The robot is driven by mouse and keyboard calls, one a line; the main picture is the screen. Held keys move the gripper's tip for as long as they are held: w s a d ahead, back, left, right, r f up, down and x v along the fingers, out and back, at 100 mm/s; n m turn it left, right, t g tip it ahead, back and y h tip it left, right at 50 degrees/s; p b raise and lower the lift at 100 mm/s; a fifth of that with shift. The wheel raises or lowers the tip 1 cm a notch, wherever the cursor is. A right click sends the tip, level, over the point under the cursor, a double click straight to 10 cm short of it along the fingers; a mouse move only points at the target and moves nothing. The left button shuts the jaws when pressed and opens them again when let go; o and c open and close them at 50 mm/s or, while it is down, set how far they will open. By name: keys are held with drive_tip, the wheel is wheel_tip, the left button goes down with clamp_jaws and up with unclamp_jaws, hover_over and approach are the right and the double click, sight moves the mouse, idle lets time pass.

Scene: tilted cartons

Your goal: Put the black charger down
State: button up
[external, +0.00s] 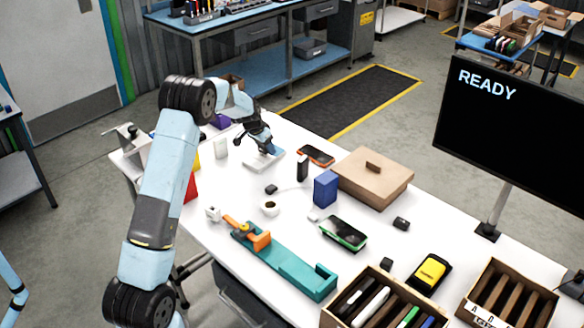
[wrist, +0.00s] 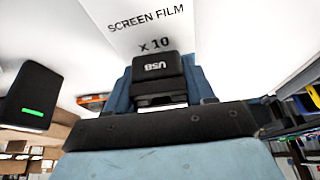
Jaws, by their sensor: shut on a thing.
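The black charger (wrist: 157,68), marked USB, sits between the blue fingers of my gripper (wrist: 165,85) in the wrist view. My gripper is shut on it. In the external view my gripper (external: 266,148) is at the far end of the white table (external: 345,275), low over a flat white box (external: 256,165). The charger cannot be made out there. In the wrist view a white surface printed SCREEN FILM x 10 (wrist: 145,22) lies just beyond the charger. I cannot tell whether they touch.
A dark upright block (external: 302,168), also in the wrist view with a green stripe (wrist: 30,95), stands close to the right. An orange-edged phone (external: 316,155), blue box (external: 325,189) and cardboard box (external: 372,182) are nearby.

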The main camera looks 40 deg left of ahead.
drive_tip(key=shift+f, duration=0.2)
drive_tip(key=o, duration=1.1)
drive_tip(key=shift+c, duration=0.2)
drive_tip(key=v, duration=1.1)
drive_tip(key=s+d+r, duration=0.9)
drive_tip(key=d, duration=0.2)
drive_tip(key=s+d+r, duration=0.9)
drive_tip(key=d, duration=0.2)
drive_tip(key=s+d, duration=0.4)
drive_tip(key=s, duration=0.5)
drive_tip(key=s+d+f, duration=0.1)
drive_tip(key=s+d, duration=0.3)
drive_tip(key=s, duration=0.5)
drive_tip(key=s+d+t, duration=0.1)
drive_tip(key=s+d, duration=0.3)
drive_tip(key=s, duration=0.5)
drive_tip(key=shift+s+f, duration=0.25)
drive_tip(key=shift+s, duration=0.05)
